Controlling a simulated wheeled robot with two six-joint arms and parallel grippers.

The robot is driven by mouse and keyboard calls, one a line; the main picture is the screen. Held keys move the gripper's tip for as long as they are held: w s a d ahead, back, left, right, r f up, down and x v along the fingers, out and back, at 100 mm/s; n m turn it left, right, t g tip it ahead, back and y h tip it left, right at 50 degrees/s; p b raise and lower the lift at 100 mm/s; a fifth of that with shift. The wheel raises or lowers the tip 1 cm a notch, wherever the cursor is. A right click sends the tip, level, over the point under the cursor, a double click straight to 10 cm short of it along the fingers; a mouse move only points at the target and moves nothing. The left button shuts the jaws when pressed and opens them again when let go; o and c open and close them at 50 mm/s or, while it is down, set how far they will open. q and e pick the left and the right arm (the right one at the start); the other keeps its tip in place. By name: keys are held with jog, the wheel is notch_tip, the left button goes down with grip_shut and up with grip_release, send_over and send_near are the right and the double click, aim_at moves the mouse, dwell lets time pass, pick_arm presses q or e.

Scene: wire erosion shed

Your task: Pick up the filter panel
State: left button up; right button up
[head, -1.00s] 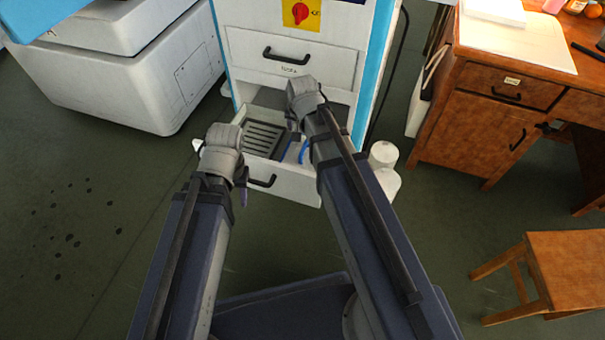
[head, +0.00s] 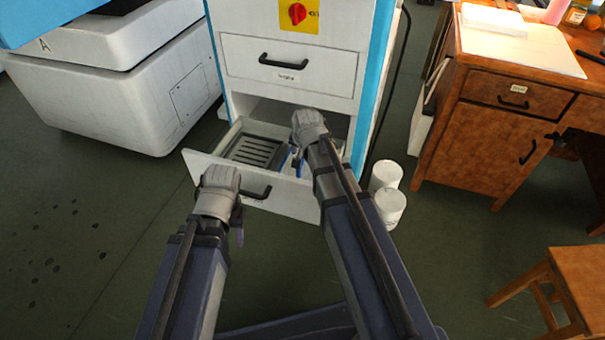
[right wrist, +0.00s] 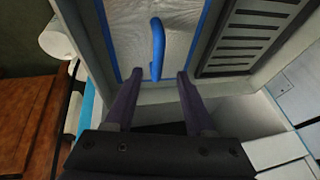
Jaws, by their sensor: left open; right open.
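The filter panel (right wrist: 183,45) is a pale grey mesh sheet with a blue border and a raised blue handle (right wrist: 157,50). It lies in the open lower drawer (head: 252,186); in the head view my right arm hides most of it and only a bit of blue shows. My right gripper (right wrist: 157,76) is open above the drawer. Its two fingers point at the panel, with the handle ahead between them and nothing held. My left gripper (head: 238,232) hangs in front of the drawer's left part, apart from the panel; its fingers are hard to make out.
A dark slotted tray (head: 252,151) lies in the drawer left of the panel. The drawer belongs to a white and blue cabinet (head: 325,55). White cylinders (head: 390,207) stand on the floor to the right. A wooden desk (head: 470,145) and stool (head: 580,275) are further right.

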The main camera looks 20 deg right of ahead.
aim_at(303, 158)
jog(key=shift+f, duration=0.1)
jog(key=b+x, duration=0.5)
jog(key=shift+s+f, duration=0.2)
jog(key=shift+f, duration=0.05)
jog(key=shift+r, duration=0.1)
grip_shut()
dwell(1.2)
